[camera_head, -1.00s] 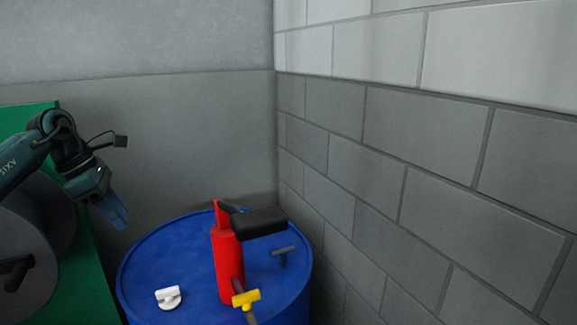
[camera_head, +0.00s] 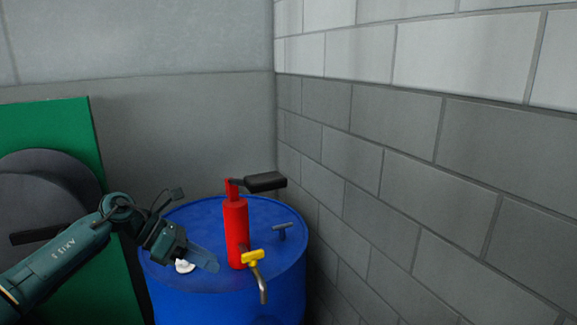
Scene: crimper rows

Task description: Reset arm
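My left gripper (camera_head: 203,258) comes in from the left on its dark teal arm. Its blue-grey fingers point right and down, in front of the blue drum's top. They overlap in this view, so I cannot tell whether they are open or shut. No held object shows. The gripper partly covers a small white cap (camera_head: 184,266) on the drum. My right gripper is not in view.
A blue drum (camera_head: 275,285) stands near the wall corner. On it are a red cylinder (camera_head: 236,230) with a black handle (camera_head: 265,181), a yellow-handled tap (camera_head: 253,258) and a grey T-shaped handle (camera_head: 282,230). A green panel (camera_head: 75,125) with a dark disc stands left.

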